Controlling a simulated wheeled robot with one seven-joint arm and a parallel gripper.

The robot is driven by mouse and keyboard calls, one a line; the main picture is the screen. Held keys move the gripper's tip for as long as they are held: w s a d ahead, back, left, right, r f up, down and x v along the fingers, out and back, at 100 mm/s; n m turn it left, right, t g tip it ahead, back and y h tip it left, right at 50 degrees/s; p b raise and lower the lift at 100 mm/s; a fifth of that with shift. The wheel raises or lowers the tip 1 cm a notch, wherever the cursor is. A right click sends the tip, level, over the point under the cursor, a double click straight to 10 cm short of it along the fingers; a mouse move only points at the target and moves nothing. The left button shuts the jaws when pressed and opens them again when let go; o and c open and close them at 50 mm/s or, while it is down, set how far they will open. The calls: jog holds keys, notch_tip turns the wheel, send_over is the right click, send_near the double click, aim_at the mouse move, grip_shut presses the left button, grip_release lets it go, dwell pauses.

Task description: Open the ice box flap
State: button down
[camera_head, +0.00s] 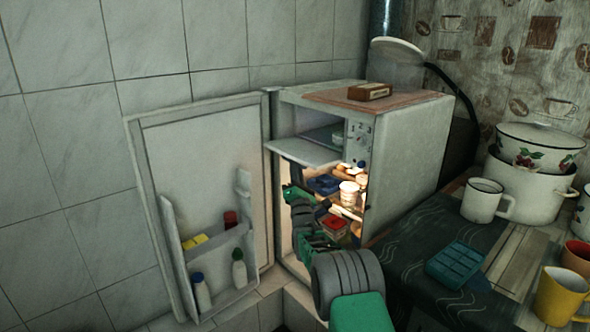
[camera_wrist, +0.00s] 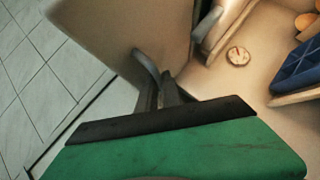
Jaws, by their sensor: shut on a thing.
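The ice box flap (camera_head: 303,152) is a pale panel at the top of the open fridge. It sticks out nearly level, and the ice box compartment (camera_head: 325,136) behind it is open to view. My gripper is just below the flap, its fingertips hard to make out in the head view. In the wrist view my gripper (camera_wrist: 163,82) has its dark fingers close together at the edge of a broad pale panel (camera_wrist: 125,35), which looks like the flap. The fingers are shut on it; the exact contact is partly hidden.
The fridge door (camera_head: 205,150) stands wide open at left, with bottles in its shelf. Lit shelves below the flap hold jars and a blue tray (camera_wrist: 298,70). A table with mugs (camera_head: 484,200) and pots (camera_head: 530,185) is close at right.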

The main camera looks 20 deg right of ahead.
jog(key=shift+d+f, duration=0.3)
jog(key=shift+d, duration=0.15)
jog(key=c, duration=1.8)
grip_release()
jog(key=shift+d+f, duration=0.15)
jog(key=shift+d, duration=0.05)
jog(key=shift+o, duration=1.4)
jog(key=shift+a+r, duration=0.25)
jog(key=shift+r, duration=0.05)
jog(key=v, duration=0.8)
jog(key=shift+p, duration=0.3)
